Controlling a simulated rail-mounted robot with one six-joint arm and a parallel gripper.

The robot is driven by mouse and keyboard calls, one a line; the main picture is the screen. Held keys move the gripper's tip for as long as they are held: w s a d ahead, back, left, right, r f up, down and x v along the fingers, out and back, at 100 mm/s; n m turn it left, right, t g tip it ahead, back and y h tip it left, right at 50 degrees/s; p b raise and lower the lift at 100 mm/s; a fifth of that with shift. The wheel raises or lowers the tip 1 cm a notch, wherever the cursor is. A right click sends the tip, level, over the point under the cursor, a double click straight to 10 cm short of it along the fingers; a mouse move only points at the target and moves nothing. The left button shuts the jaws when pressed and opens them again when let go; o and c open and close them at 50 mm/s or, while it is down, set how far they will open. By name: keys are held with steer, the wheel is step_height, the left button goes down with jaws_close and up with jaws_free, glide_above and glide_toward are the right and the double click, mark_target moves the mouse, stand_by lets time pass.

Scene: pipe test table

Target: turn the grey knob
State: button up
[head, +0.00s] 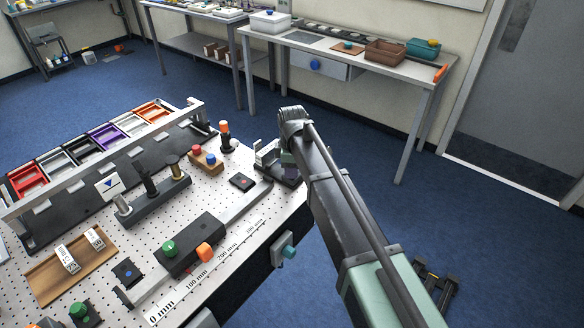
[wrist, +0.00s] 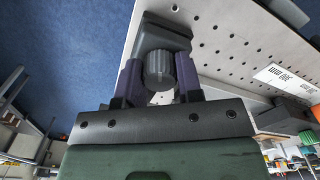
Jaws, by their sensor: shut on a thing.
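The grey knob (wrist: 159,70) is a ridged cylinder on a dark mount (wrist: 165,30) at the corner of the perforated table in the wrist view. My gripper (wrist: 159,80) has its two dark purple fingers on either side of the knob, shut on it. In the head view my gripper (head: 288,158) is at the table's far right corner, partly hidden by my arm. I cannot make out the knob clearly there.
The perforated table (head: 225,190) holds a dark box with green and orange knobs (head: 190,243), a wooden block with red and blue knobs (head: 206,158) and an orange-and-white post (head: 225,136). A teal knob (head: 289,252) sticks out from the table's side.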

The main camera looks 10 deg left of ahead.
steer(key=m, duration=0.4)
steer(key=shift+m, duration=0.3)
steer(key=m, duration=1)
steer(key=shift+m, duration=0.4)
steer(key=m, duration=0.4)
steer(key=shift+m, duration=0.3)
steer(key=m, duration=0.4)
steer(key=shift+m, duration=0.3)
steer(key=m, duration=1)
steer(key=shift+m, duration=0.4)
steer(key=m, duration=0.4)
steer(key=shift+m, duration=0.4)
